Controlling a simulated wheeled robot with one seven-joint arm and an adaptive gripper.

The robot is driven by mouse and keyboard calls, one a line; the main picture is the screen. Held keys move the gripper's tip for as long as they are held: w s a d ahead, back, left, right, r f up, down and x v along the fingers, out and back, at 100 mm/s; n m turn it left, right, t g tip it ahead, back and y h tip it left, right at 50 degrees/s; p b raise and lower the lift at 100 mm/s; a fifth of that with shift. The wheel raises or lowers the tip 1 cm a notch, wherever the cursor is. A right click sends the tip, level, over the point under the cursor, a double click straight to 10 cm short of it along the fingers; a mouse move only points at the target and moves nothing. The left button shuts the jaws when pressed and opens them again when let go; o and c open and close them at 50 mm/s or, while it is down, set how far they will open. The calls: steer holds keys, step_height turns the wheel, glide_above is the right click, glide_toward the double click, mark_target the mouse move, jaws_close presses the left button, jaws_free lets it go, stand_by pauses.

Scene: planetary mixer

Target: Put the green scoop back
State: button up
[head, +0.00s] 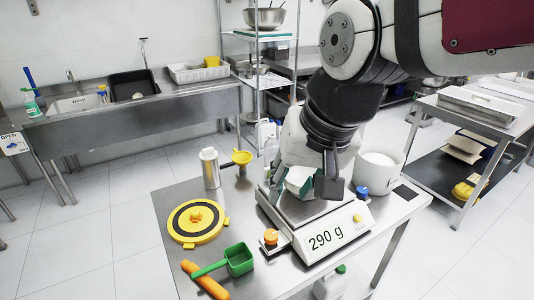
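The green scoop (240,260) lies on the steel table, left of the scale. Its handle points left and passes over or beside an orange tool (206,281); I cannot tell whether they touch. My gripper (318,186) points down over the scale (312,236), to the right of and behind the scoop, and well apart from it. A dark finger shows beside a white and teal piece (299,179); I cannot tell whether that piece is held or stands on the scale. The scale's display reads 290 g. The gripper's opening is hidden.
On the table (168,196) are a yellow and black disc (197,222), a metal cylinder (209,168), a yellow funnel (242,158), an orange-topped item (271,238) and a white tub (377,172). A sink counter stands behind left, and a cart (470,115) right.

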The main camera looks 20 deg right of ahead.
steer(key=s+d+r+n+t+h, duration=0.1)
steer(key=s+d+n, duration=0.2)
steer(key=s, duration=0.2)
steer(key=shift+s+r, duration=0.15)
steer(key=shift+s, duration=0.1)
steer(key=shift+w+f+b, duration=0.85)
steer(key=shift+w, duration=0.1)
